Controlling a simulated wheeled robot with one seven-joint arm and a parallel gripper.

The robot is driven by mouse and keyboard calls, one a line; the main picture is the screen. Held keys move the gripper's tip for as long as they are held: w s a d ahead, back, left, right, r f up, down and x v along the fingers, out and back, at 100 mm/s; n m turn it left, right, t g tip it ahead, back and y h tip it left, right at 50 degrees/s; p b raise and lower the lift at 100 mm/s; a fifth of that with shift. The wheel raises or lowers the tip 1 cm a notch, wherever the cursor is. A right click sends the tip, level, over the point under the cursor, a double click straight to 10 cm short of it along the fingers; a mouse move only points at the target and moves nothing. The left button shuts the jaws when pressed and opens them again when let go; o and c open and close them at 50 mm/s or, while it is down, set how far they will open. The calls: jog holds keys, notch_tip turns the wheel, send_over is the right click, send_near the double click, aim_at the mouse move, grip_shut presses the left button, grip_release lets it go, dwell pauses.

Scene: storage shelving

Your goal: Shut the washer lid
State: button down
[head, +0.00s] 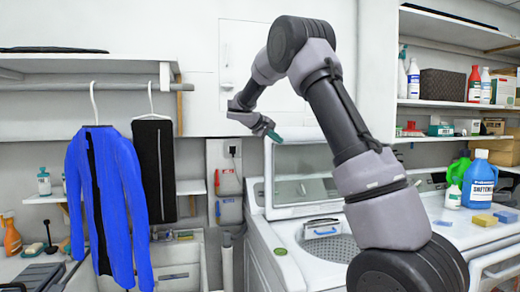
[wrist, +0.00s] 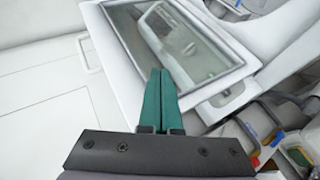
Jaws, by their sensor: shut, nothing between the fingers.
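The washer (head: 284,268) stands in the middle of the head view with its top opening and drum showing. Its lid (head: 268,180) is raised, a white frame around a glass panel, partly hidden behind my arm. The lid also fills the upper middle of the wrist view (wrist: 125,50), tilted in the picture. My gripper (head: 274,135) has teal fingers, shut together and empty, by the upper left corner of the lid. In the wrist view the fingertips (wrist: 160,72) overlap the lid's lower glass edge; I cannot tell whether they touch it.
A blue jacket (head: 110,200) and a dark garment (head: 154,170) hang at the left. A blue detergent jug (head: 480,182) and a green bottle (head: 458,172) stand on the machine at the right. Shelves with bottles and boxes are at the upper right. A white wall cabinet (head: 240,70) is behind my arm.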

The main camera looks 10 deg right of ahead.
jog(key=w+a+f+n+t+h, duration=0.2)
jog(key=w+a+f+t, duration=0.1)
jog(key=w+a, duration=0.3)
jog(key=w+a+f+n+t+h, duration=0.1)
jog(key=w+a+f+n+t, duration=0.15)
jog(key=w+a, duration=0.35)
jog(key=w+d, duration=0.4)
jog(key=d, duration=0.4)
jog(key=shift+d+r, duration=0.15)
jog(key=shift+d, duration=0.15)
jog(key=shift+s, duration=0.1)
